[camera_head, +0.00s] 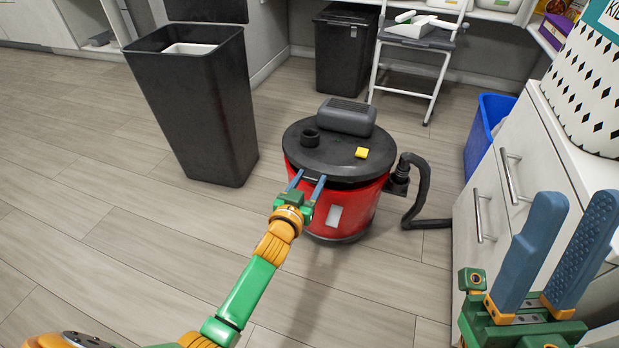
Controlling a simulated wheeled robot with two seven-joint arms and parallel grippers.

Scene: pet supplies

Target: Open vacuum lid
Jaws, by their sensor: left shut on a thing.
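A red drum vacuum (346,212) stands on the floor in the middle of the view. Its black round lid (314,155) lies on top, with a grey motor block, a dark round port and a yellow button on it. The lid looks level on the drum. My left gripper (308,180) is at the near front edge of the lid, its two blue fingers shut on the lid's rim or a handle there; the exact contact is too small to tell. My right gripper (568,252) is at the lower right, fingers apart and empty, away from the vacuum.
A tall black bin (195,115) stands open left of the vacuum. A black hose (419,190) runs from the drum's right side. White drawers (487,205) and a blue bin (484,130) are at right. A step stool (412,65) is behind. Floor at left is clear.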

